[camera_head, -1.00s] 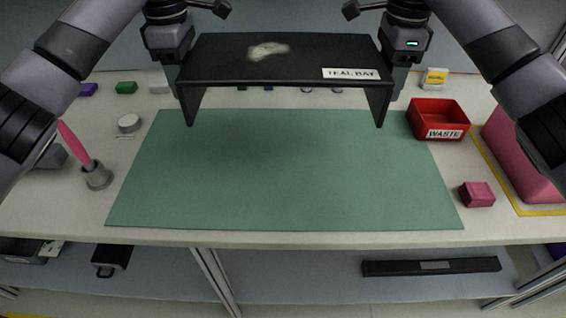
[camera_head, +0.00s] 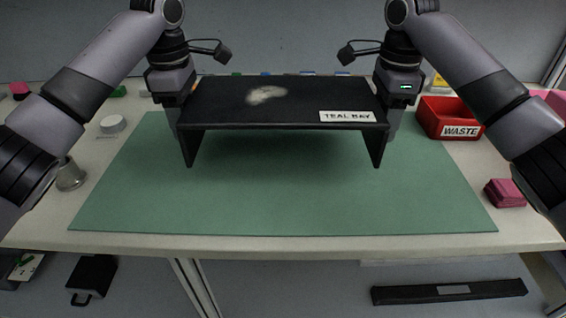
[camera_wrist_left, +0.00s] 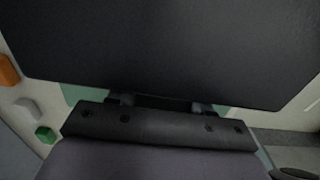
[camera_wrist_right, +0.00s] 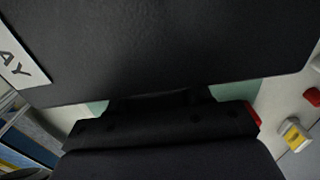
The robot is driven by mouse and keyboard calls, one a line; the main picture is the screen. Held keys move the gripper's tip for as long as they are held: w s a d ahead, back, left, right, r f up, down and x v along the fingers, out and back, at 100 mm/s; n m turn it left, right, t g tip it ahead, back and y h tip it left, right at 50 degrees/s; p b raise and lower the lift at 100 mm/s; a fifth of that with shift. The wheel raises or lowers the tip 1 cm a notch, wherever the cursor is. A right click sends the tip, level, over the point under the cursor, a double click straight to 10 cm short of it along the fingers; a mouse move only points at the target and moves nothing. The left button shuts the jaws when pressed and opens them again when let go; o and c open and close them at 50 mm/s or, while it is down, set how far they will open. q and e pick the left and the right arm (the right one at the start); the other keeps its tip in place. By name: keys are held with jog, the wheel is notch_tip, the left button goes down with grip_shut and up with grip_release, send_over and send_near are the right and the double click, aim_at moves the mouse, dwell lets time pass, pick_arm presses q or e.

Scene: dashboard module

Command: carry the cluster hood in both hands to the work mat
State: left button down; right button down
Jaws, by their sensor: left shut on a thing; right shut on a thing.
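The black cluster hood (camera_head: 240,112) has a pale smudge on top and a white label reading TEAL BAY. It is level, above the back half of the green work mat (camera_head: 290,205), with its two side legs pointing down. Whether the legs touch the mat is hard to tell. My left gripper (camera_head: 182,105) is shut on the hood's left end, and my right gripper (camera_head: 385,105) is shut on its right end. The hood's dark panel fills most of the left wrist view (camera_wrist_left: 170,50) and the right wrist view (camera_wrist_right: 170,50). The fingertips are mostly hidden by the hood.
A red WASTE bin (camera_head: 450,118) stands right of the mat, with a pink block (camera_head: 505,192) nearer the front. A metal cup (camera_head: 70,175) and a round white-topped item (camera_head: 113,124) stand on the left. The mat's front half is clear.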

dwell(0.4)
